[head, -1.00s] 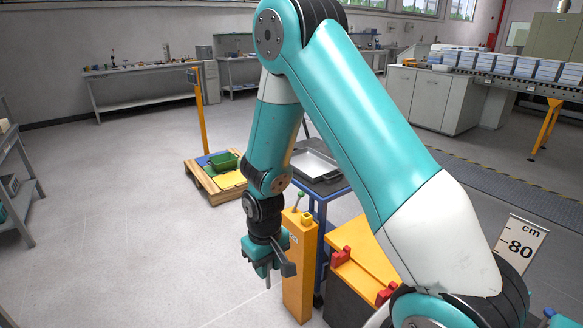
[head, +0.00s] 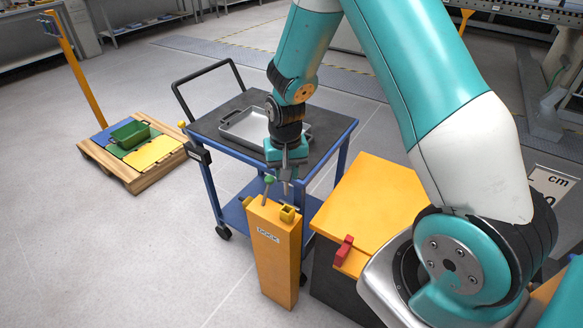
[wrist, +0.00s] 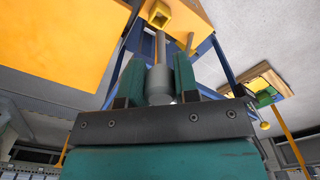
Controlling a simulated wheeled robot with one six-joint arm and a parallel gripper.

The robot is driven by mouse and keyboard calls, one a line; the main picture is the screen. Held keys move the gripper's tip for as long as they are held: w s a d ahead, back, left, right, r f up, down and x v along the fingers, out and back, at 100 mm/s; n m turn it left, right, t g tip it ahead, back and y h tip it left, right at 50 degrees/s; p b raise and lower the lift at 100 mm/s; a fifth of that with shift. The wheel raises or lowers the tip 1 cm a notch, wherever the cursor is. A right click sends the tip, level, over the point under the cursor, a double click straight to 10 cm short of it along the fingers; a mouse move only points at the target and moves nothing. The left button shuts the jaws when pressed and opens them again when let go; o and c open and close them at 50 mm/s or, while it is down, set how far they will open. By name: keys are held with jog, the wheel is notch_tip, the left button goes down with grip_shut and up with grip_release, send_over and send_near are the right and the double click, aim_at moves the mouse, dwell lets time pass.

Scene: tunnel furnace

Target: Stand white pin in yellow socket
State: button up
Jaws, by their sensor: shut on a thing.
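The yellow socket (head: 287,213) is a small square cup on top of an orange post (head: 275,255). It also shows at the top of the wrist view (wrist: 159,14). My gripper (head: 286,181) is just above the post top, close over the socket. In the wrist view my gripper (wrist: 158,72) is shut on the white pin (wrist: 159,82), which looks pale grey with a thick body and a thinner shaft. The shaft points toward the socket. Whether its tip touches or enters the socket I cannot tell. In the head view the fingers largely hide the pin.
A green-knobbed lever (head: 268,181) stands on the post beside the socket, close to my gripper. A blue trolley (head: 215,140) with a grey tray (head: 240,128) is behind. An orange-topped bench (head: 375,200) with a red block (head: 343,250) is at right.

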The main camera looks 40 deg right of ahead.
jog(key=f+m+b, duration=0.1)
jog(key=f+b, duration=0.1)
jog(key=w+d+f+m+b, duration=0.1)
jog(key=f+b, duration=0.1)
jog(key=f, duration=0.1)
jog(key=w+f+m+b, duration=0.1)
jog(key=f+b, duration=0.1)
jog(key=shift+w+d+f+m+b, duration=0.15)
jog(key=shift+d+f+m+b, duration=0.05)
jog(key=shift+d+m+b, duration=0.15)
jog(key=shift+f+b, duration=1.25)
jog(key=shift+f, duration=0.9)
jog(key=o, duration=1.1)
jog(key=shift+c, duration=0.2)
notch_tip(320, 180, up, 17)
jog(key=p, duration=0.1)
send_over(287, 185)
jog(key=w+d, duration=0.2)
jog(key=w, duration=0.1)
jog(key=shift+s+a+r, duration=0.15)
jog(key=shift+r, duration=0.05)
